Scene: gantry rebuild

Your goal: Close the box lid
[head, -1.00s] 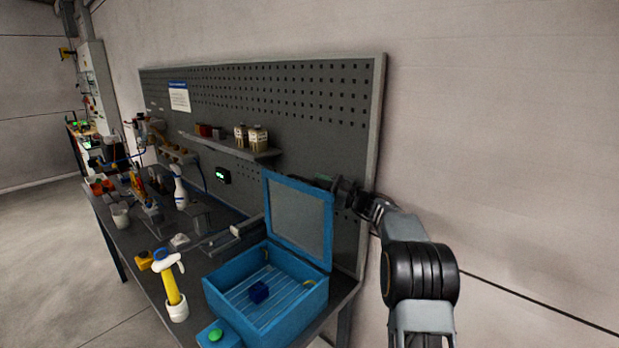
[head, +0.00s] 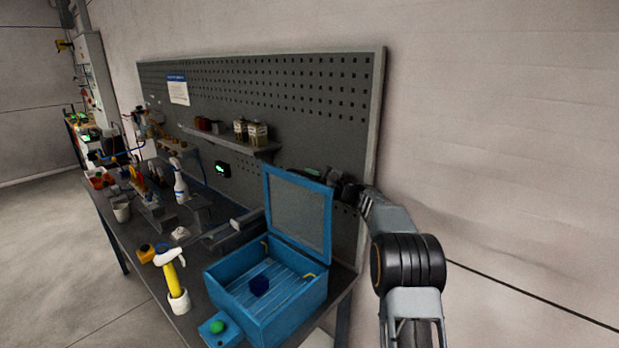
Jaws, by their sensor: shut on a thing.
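The blue box (head: 268,322) stands open near the front right end of the workbench. Its lid (head: 298,215), a blue frame with a grey panel, stands about upright on the box's back side.
A green button on a blue block (head: 217,328) sits at the box's front left. The pegboard (head: 340,110) and a shelf (head: 230,140) rise close behind the lid.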

